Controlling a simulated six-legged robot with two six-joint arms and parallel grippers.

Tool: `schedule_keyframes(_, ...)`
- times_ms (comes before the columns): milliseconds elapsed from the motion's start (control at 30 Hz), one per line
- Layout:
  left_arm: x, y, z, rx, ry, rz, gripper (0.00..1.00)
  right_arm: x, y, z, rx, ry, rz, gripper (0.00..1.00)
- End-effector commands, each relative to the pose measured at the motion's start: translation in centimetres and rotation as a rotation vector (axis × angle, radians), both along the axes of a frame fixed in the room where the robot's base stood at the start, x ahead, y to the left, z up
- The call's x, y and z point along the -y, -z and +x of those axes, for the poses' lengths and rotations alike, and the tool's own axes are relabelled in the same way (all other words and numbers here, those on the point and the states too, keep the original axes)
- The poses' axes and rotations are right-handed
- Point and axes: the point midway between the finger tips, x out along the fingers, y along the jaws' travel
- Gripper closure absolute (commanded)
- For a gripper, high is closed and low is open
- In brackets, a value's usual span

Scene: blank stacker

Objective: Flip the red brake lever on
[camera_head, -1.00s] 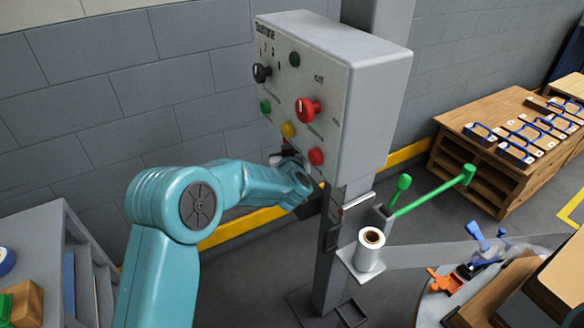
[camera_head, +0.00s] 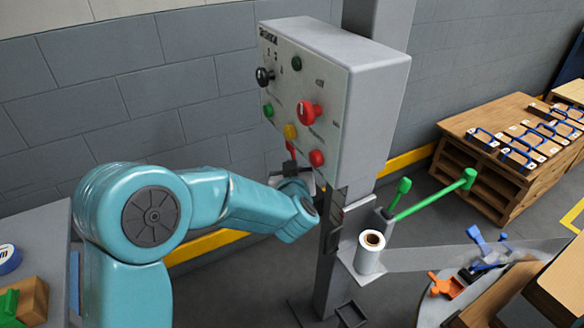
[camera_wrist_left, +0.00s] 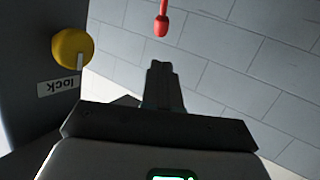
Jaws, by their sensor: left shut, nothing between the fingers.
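The red lever (camera_head: 291,149) shows as a short, roughly upright red piece on the lower front of the grey control box (camera_head: 380,110), below a yellow knob (camera_head: 290,132). My left gripper (camera_head: 291,168) is just below the lever's lower end, partly hidden behind my own wrist. In the left wrist view the closed, empty fingers (camera_wrist_left: 160,70) point toward the rounded red tip of the lever (camera_wrist_left: 161,25), with a visible gap in the picture. The lever's root is outside that view. My right gripper is not in view.
The box front also carries a red knob (camera_head: 309,113), a red button (camera_head: 316,158), a green button (camera_head: 268,110) and a black knob (camera_head: 264,76). In the left wrist view a "lock" label (camera_wrist_left: 59,86) is upside down beside the yellow knob (camera_wrist_left: 72,47).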

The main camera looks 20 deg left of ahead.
Motion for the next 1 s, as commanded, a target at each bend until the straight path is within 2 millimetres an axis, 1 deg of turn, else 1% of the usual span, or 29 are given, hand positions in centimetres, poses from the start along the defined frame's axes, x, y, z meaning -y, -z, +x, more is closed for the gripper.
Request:
schedule_keyframes(333, 0.1, 0.0, -0.1, 0.000, 0.000, 0.000, 1.00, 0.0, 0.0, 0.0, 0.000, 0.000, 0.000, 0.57)
schedule_keyframes(367, -0.1, -0.1, -0.1, 0.000, -0.003, 0.000, 1.00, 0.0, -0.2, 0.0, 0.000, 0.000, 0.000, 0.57)
schedule_keyframes(433, -1.1, 0.0, -0.1, -0.021, -0.021, 0.002, 1.00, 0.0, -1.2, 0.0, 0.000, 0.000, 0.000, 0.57)
schedule_keyframes(467, -1.8, 0.6, -0.2, -0.044, -0.033, 0.003, 1.00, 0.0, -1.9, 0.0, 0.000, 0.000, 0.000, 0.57)
schedule_keyframes(500, -2.5, 2.2, -0.6, -0.092, -0.044, 0.008, 1.00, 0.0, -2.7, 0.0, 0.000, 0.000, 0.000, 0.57)
schedule_keyframes(567, -3.2, 5.6, -2.0, -0.191, -0.029, 0.028, 1.00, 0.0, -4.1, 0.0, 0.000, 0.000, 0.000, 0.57)
schedule_keyframes(600, -3.0, 8.4, -3.4, -0.272, 0.010, 0.037, 1.00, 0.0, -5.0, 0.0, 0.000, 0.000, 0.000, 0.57)
schedule_keyframes(667, -2.0, 12.6, -6.0, -0.393, 0.093, 0.020, 1.00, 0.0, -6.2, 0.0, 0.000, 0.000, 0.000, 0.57)
schedule_keyframes(700, -1.1, 15.3, -8.1, -0.472, 0.150, -0.010, 1.00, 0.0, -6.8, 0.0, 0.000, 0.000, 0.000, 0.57)
schedule_keyframes(767, 0.7, 18.7, -11.6, -0.584, 0.235, -0.071, 1.00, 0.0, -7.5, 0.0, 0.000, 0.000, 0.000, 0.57)
schedule_keyframes(800, 2.0, 20.6, -14.1, -0.660, 0.289, -0.119, 1.00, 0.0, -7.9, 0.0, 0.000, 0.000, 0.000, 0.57)
schedule_keyframes(867, 4.0, 22.8, -18.2, -0.768, 0.365, -0.199, 1.00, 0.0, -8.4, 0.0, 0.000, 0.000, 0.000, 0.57)
schedule_keyframes(900, 5.4, 23.9, -20.8, -0.837, 0.411, -0.253, 1.00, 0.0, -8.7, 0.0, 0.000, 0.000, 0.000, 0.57)
schedule_keyframes(967, 7.2, 25.0, -24.5, -0.931, 0.469, -0.330, 1.00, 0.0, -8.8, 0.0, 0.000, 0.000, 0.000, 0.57)
schedule_keyframes(1000, 8.4, 25.5, -26.7, -0.986, 0.506, -0.376, 1.00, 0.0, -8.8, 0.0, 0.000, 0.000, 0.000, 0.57)
